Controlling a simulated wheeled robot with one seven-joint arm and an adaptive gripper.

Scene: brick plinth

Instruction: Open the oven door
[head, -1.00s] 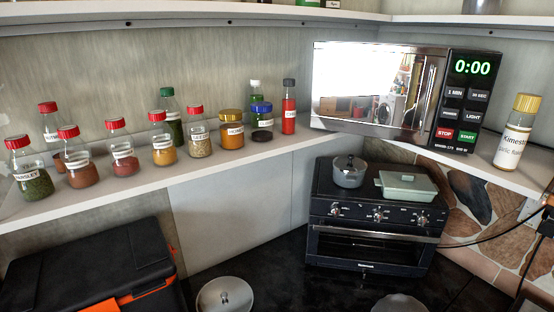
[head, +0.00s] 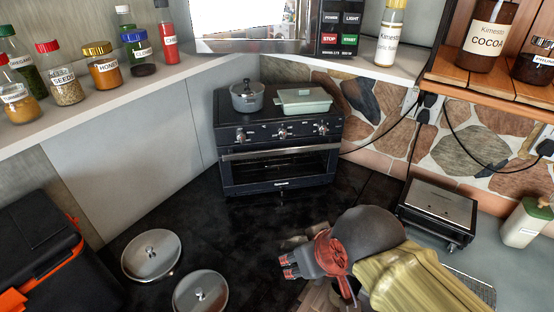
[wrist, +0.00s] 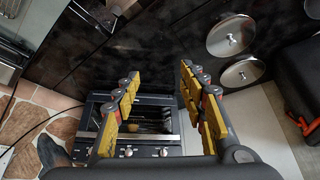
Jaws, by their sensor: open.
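The oven (head: 278,185) is a black countertop toaster oven with knobs along its top front and a silver handle bar (head: 280,152) below them. Its glass door (head: 280,168) looks shut. My gripper (head: 287,263) is in front of the oven, low and apart from the handle in the head view. In the wrist view my gripper (wrist: 159,76) is open with nothing between its yellow-padded fingers. The oven's door window (wrist: 150,120) shows beyond the fingers, with the handle and knobs lower in the picture. The left finger hides part of the oven front.
A grey pot (head: 247,97) and a pale green lidded dish (head: 304,101) stand on the oven. Round metal lids (head: 151,255) lie on the dark surface at left. A black grill (head: 438,212) is at right; cables hang behind it. The surface before the oven is mostly clear.

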